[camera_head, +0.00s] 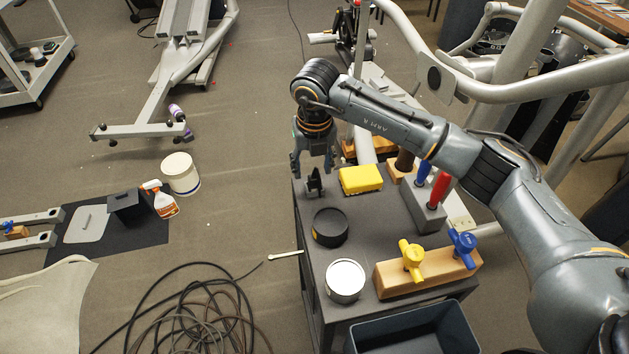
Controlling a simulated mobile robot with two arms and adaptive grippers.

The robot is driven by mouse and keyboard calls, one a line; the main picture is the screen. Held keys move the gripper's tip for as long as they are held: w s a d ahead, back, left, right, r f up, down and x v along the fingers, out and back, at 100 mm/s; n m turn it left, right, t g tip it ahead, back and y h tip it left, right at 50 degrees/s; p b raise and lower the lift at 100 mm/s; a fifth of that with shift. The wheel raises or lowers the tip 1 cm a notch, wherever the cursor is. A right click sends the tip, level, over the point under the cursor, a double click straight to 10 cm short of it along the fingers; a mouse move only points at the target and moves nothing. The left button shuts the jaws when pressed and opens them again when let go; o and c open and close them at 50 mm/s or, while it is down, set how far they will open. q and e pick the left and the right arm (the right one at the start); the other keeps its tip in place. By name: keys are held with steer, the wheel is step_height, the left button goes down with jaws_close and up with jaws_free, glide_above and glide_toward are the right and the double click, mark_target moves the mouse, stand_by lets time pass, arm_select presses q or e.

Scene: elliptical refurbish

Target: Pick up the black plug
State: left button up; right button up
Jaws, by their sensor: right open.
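A small dark object that looks like the black plug (315,183) stands at the back left corner of the dark table top (385,215). My right gripper (313,165) points down right over it, with its fingers apart. The fingertips are close to the plug's top; I cannot tell whether they touch it or reach around it. My left gripper is not in view.
Near the plug are a yellow sponge (361,179) and a round black container (330,227). A white-topped can (345,280), a wooden block (428,272) with yellow and blue valves, and a holder with coloured handles (424,212) stand further forward and right.

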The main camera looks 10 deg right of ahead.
mark_target(315, 172)
steer(key=f, duration=0.4)
steer(key=shift+w+d+p, duration=0.15)
steer(key=shift+d+p, duration=0.05)
steer(key=shift+p, duration=0.1)
jaws_close()
steer(key=shift+r, duration=0.1)
